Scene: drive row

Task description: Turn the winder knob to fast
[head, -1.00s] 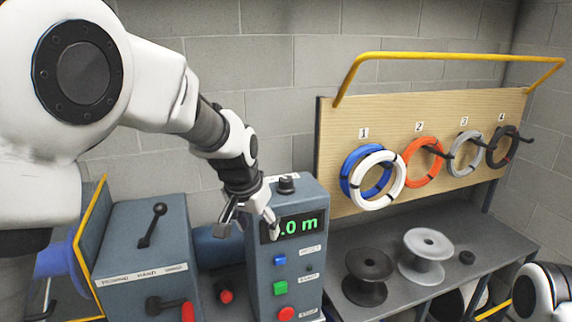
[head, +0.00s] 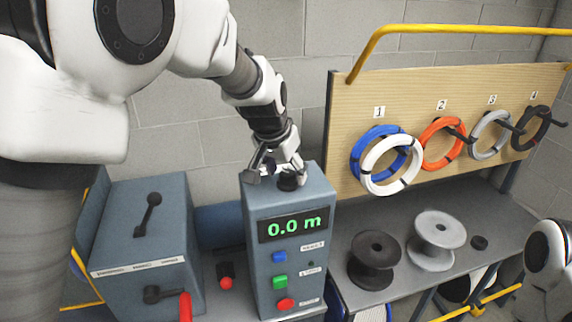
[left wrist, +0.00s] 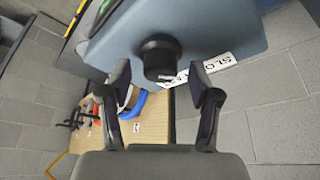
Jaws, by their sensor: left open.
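The winder knob is a short black knob (head: 289,182) on top of the grey control box (head: 262,218). In the left wrist view the knob (left wrist: 160,50) stands near the centre, with a pale mark on its lower edge. A white label (left wrist: 216,64) beside it shows part of the letters "SLO"; the rest is hidden behind the knob and finger. My left gripper (head: 276,170) is open above the box top, close to the knob. In the wrist view its fingers (left wrist: 160,82) stand either side of the knob's line, apart from it. My right gripper is out of view.
The box front has a display (head: 293,225) reading 0.0 m and blue, green and red buttons. A grey lever unit (head: 146,225) stands left. Two spools (head: 374,260) sit on the bench, right. Cable coils (head: 386,160) hang on a wooden board. My right arm shows at right.

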